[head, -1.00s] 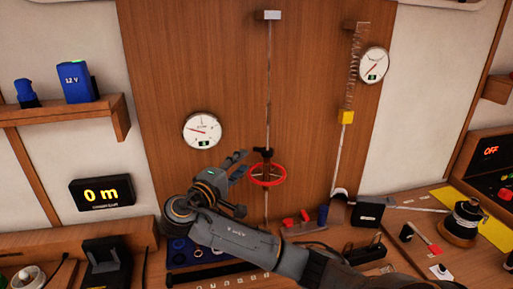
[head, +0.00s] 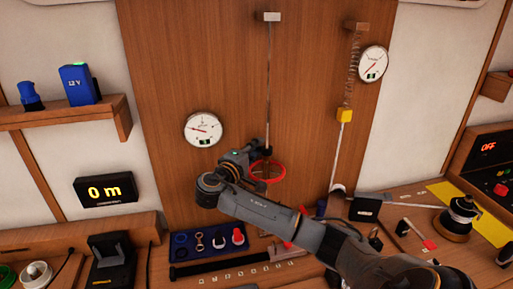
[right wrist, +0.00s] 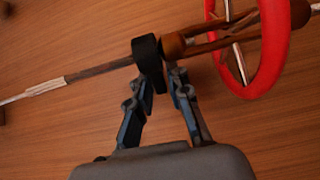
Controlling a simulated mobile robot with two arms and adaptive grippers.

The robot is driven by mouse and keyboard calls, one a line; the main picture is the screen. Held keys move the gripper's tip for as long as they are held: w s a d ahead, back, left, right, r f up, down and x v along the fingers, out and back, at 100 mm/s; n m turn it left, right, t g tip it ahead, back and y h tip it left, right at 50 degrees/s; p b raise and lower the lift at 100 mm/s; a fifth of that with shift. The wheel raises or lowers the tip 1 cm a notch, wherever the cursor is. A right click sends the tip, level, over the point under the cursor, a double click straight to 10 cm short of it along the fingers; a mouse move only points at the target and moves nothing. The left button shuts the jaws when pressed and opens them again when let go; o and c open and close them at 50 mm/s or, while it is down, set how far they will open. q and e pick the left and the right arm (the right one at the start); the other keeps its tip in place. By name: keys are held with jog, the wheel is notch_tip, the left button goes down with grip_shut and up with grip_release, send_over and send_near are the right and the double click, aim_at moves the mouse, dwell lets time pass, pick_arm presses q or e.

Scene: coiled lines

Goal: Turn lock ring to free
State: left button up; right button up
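The lock ring (right wrist: 148,62) appears to be the black collar on the thin rod, beside the red handwheel (right wrist: 272,50). In the head view the red handwheel (head: 267,172) shows low on the wooden panel, partly behind my right gripper (head: 262,158). In the right wrist view the fingertips of my right gripper (right wrist: 163,78) lie on either side of the collar's lower part, with little gap. I cannot tell whether they press on it. My left gripper is not in view.
Round gauges flank the rod, one on the left (head: 203,130) and one at upper right (head: 373,62). A spring with a yellow block (head: 344,115) hangs on the right. A blue tool tray (head: 185,244) and a black spool (head: 459,215) stand on the bench below.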

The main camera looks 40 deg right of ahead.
grip_shut()
jog(key=shift+a+n+t, duration=0.1)
jog(key=shift+n+t, duration=0.2)
jog(key=shift+t, duration=0.1)
jog(key=n+t+y, duration=0.2)
jog(key=t, duration=0.1)
jog(key=s+a+n+t+y+b, duration=0.1)
jog(key=n+t+y, duration=0.5)
jog(key=shift+s+a+f+b, duration=0.2)
jog(key=shift+s+a+b, duration=0.1)
jog(key=shift+s+a, duration=0.05)
jog(key=shift+s+a+r+n+t+y+p, duration=0.1)
jog(key=shift+s+n+t+y+p, duration=0.4)
jog(key=shift+n+y, duration=1.45)
jog(key=shift+s+r+n+t+y+p, duration=0.25)
jog(key=shift+n+y+p, duration=0.6)
jog(key=shift+y, duration=1.95)
jog(key=shift+s+a+f+n+t+y+p, duration=0.1)
jog(key=shift+s+n+t+y+p, duration=0.25)
jog(key=shift+n+y, duration=1.7)
jog(key=shift+s+m+y, duration=0.15)
jog(key=shift+m+y, duration=0.1)
jog(key=shift+y, duration=0.15)
